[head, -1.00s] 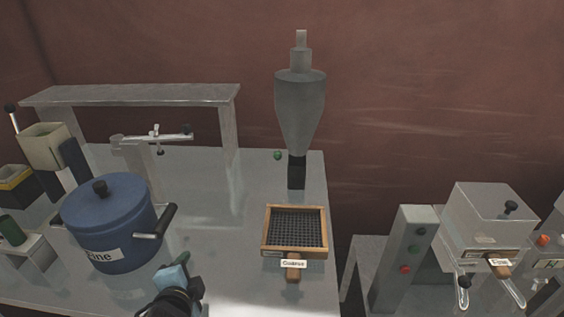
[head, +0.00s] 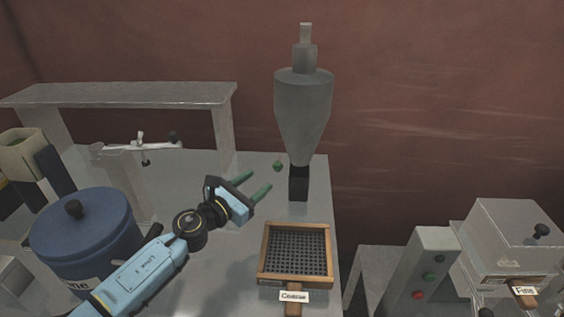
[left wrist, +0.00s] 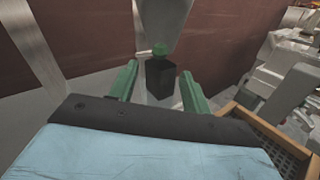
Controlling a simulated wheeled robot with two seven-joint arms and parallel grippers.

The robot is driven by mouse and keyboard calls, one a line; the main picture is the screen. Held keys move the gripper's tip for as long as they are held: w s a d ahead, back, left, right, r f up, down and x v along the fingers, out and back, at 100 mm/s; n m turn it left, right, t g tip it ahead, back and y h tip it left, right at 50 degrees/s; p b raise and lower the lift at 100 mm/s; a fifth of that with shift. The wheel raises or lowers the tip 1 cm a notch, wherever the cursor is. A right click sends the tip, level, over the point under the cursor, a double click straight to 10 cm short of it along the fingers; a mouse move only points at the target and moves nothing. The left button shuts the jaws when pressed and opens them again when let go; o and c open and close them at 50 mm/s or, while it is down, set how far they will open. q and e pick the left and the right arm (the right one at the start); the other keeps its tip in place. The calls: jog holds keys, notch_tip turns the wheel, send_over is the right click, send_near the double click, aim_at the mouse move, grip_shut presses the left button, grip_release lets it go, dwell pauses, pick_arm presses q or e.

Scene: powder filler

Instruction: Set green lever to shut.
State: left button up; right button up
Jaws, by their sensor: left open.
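The green lever shows as a small round green knob (head: 277,166) at the lower left of the grey hopper (head: 303,105), just beside the black block (head: 299,184) under it. My left gripper (head: 259,183) is open and empty, with its green fingers pointing at the knob from the front left, a short way off. My right gripper is not in view.
A wooden-framed sieve labelled Coarse (head: 295,252) lies on the steel table right of my left arm. A blue pot (head: 85,228) stands left, partly behind the arm. A steel shelf (head: 120,94) is behind. A control post with buttons (head: 425,268) and a machine stand at right.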

aim_at(279, 166)
pick_arm(q)
jog(key=x, duration=0.3)
jog(key=shift+w+d+b, duration=0.15)
jog(key=shift+d+b, duration=0.1)
jog(key=shift+b, duration=0.1)
jog(key=b+x, duration=0.2)
jog(key=x, duration=0.4)
jog(key=shift+w, duration=0.2)
jog(key=shift+w+d+b, duration=0.4)
jog(key=shift+w, duration=0.15)
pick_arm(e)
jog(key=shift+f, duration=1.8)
pick_arm(q)
grip_shut()
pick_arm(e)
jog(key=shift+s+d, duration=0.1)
